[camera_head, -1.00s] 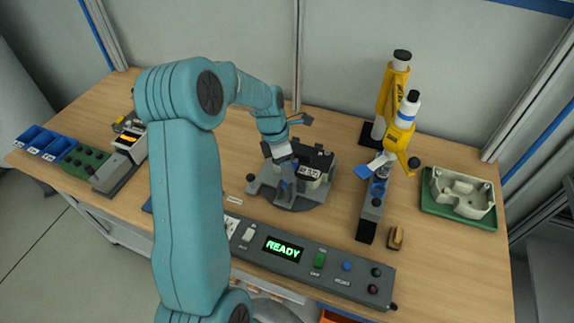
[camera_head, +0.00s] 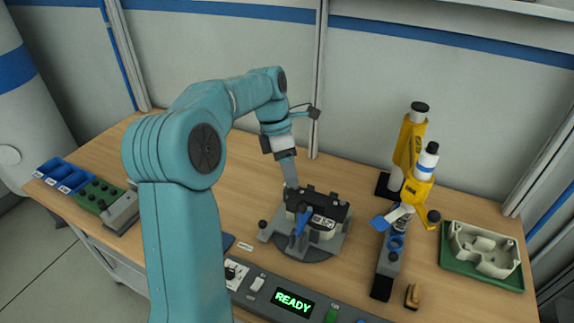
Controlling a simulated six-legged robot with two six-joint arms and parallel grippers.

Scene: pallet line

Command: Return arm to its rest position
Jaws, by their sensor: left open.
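My left arm comes in from the left as a large teal arm. Its gripper (camera_head: 290,180) is open, above and slightly left of a black-and-white device (camera_head: 318,225) on a round grey fixture (camera_head: 285,245). I see no object held between its fingers. The fingertips look close to the device's top; whether they touch it I cannot tell. A blue lever or clamp (camera_head: 300,220) stands at the front of the fixture. My right arm and gripper are not in view.
A green tray (camera_head: 455,262) holds a pale casting (camera_head: 485,250). A control panel reads READY (camera_head: 292,301) at the front. The table's back middle is clear.

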